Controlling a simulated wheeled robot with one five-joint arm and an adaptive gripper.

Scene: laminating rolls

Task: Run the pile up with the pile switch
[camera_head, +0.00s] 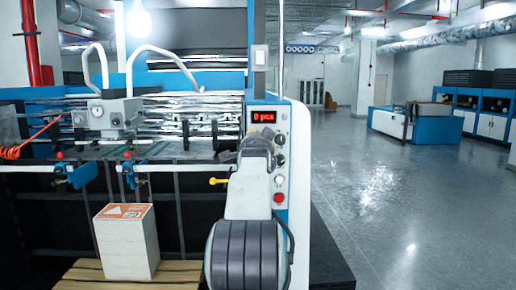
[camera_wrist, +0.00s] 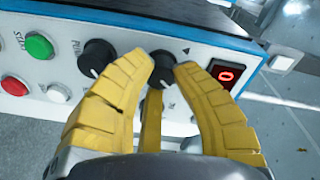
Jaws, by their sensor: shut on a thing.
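In the wrist view, my gripper (camera_wrist: 165,75) has its yellow fingers closed around a black knob (camera_wrist: 161,68), the pile switch, on the white control panel (camera_wrist: 205,52). A small triangle mark is printed beside this knob. The fingers hide its lower part. In the head view my arm stands in front of the panel and hides the fingers' grip. The pile (camera_head: 128,245), a stack of white sheets with an orange and white top, stands upright on a wooden pallet (camera_head: 80,275) at the lower left.
The wrist view also shows another black knob (camera_wrist: 96,57), a green button (camera_wrist: 39,46), a red button (camera_wrist: 15,86) and a lit red display (camera_wrist: 226,73). In the head view, the feeder head (camera_head: 105,110) stands above the pile. Open floor (camera_head: 400,200) lies to the right.

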